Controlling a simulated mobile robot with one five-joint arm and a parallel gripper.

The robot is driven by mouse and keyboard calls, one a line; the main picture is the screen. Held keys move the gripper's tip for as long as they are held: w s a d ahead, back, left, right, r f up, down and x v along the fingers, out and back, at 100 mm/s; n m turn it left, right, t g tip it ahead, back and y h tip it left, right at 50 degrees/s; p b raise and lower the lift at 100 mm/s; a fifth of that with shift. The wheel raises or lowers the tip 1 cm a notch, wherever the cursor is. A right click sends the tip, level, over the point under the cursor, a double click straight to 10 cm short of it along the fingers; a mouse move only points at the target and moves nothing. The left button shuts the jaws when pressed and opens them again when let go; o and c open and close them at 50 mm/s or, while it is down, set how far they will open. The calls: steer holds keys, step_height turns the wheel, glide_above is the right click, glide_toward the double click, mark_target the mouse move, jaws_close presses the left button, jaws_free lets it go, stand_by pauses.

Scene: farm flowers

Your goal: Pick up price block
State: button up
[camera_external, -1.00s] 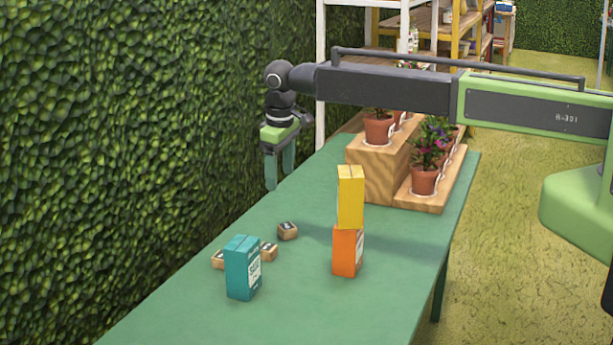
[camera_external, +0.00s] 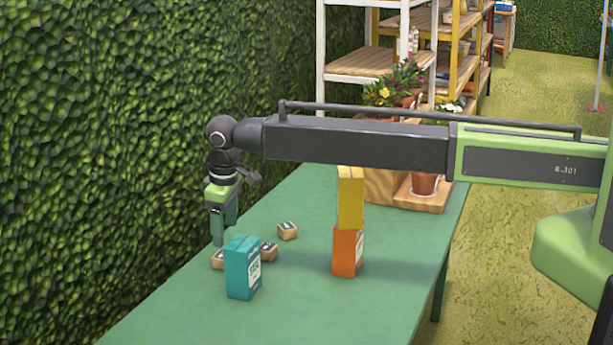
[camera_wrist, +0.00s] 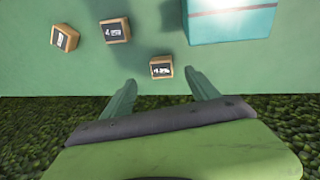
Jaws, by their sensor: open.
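Three small wooden price blocks with dark label faces lie on the green table. One block (camera_external: 287,231) is farthest back, one (camera_external: 269,252) is beside the teal box, and one (camera_external: 218,260) is near the hedge-side edge, partly hidden by the box. In the wrist view, one block (camera_wrist: 161,67) sits ahead of and between my fingertips, with two others (camera_wrist: 115,30) (camera_wrist: 65,37) farther left. My gripper (camera_external: 224,232) is open and empty, pointing down near the hedge-side block. Its two fingers (camera_wrist: 162,92) show apart in the wrist view, touching no block.
A teal box (camera_external: 242,268) stands right beside the blocks; it also shows in the wrist view (camera_wrist: 230,22). A yellow box (camera_external: 350,198) is stacked on an orange box (camera_external: 346,252). Potted plants on wooden stands are behind my arm. A hedge wall (camera_external: 90,150) borders the table's left.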

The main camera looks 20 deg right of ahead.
steer(key=f+b, duration=0.2)
steer(key=w+f+b, duration=0.1)
steer(key=f+b, duration=0.1)
steer(key=f, duration=0.1)
steer(key=f+b, duration=0.2)
steer(key=f, duration=0.1)
steer(key=shift+w+a, duration=0.3)
steer(key=shift+a, duration=0.1)
steer(key=shift+r, duration=0.25)
steer(key=shift+c, duration=0.3)
steer(key=c, duration=1.4)
steer(key=shift+r, duration=0.1)
step_height(320, 180, up, 4)
steer(key=p, duration=0.4)
steer(key=shift+r+p, duration=0.15)
steer(key=shift+p, duration=0.15)
steer(key=w+d+r+p, duration=0.1)
steer(key=d+r+p, duration=0.1)
steer(key=d, duration=0.1)
steer(key=w+d+r+p, duration=0.1)
steer(key=d+r+p, duration=0.1)
steer(key=d, duration=0.2)
steer(key=w+d+r+p, duration=0.1)
steer(key=d+r+p, duration=0.1)
steer(key=d, duration=0.2)
steer(key=shift+w+d+r, duration=0.1)
steer(key=shift+w+r, duration=0.15)
steer(key=shift+w, duration=0.05)
